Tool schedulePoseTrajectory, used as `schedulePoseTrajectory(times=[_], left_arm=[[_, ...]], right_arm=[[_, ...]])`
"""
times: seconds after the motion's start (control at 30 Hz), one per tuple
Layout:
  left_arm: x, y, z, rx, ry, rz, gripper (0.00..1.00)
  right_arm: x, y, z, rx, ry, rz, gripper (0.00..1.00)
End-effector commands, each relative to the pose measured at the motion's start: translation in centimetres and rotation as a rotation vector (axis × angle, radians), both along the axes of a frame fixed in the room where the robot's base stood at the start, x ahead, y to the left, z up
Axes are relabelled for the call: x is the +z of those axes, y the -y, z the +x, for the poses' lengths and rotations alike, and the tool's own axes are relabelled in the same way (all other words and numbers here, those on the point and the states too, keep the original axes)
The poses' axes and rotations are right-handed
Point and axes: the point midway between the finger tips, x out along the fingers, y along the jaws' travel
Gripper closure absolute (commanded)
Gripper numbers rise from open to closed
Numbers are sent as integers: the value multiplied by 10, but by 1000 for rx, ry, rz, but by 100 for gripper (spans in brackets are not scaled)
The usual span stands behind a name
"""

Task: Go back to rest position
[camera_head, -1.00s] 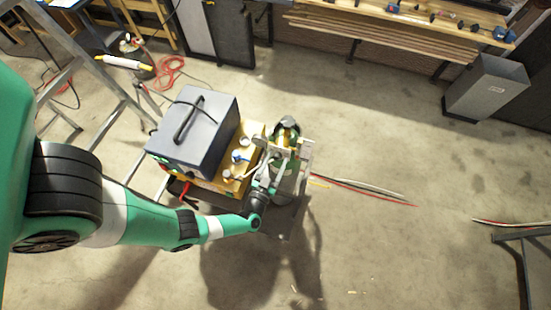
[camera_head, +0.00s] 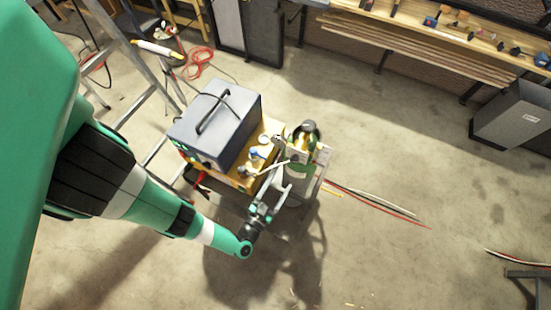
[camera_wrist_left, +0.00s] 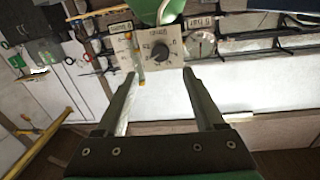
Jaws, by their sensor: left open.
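My left gripper (camera_head: 276,194) is beside the welding cart in the head view, just in front of a small panel (camera_head: 308,152) and a green cylinder (camera_head: 302,165). In the left wrist view its two fingers (camera_wrist_left: 160,85) are spread apart with nothing between them. Beyond the fingertips is a square plate with a dark round knob (camera_wrist_left: 159,52), and a gauge (camera_wrist_left: 201,45) is to its right. My right gripper does not show.
A grey welder box (camera_head: 216,122) sits on the cart at left. A ladder (camera_head: 150,95) stands behind my left arm. Laths (camera_head: 420,50) lie under the workbench at the back. Cables (camera_head: 385,203) lie on the floor, and a grey bin (camera_head: 512,115) stands at right. The front floor is mostly clear.

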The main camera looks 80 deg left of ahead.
Motion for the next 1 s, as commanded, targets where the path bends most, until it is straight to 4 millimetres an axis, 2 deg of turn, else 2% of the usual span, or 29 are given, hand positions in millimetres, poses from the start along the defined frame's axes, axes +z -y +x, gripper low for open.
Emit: schedulePoseTrajectory(times=[0.23, 0.87, 0.93, 1.0], left_arm=[[0, 11, -10, 0, -2, 2, 29], [2, 7, -12, 17, -2, 1, 29], [14, 8, 2, 65, 36, -26, 29], [36, 13, 31, 123, 119, -82, 29]], right_arm=[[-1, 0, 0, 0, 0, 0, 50], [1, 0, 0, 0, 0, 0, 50], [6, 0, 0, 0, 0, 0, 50], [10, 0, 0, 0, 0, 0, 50]])
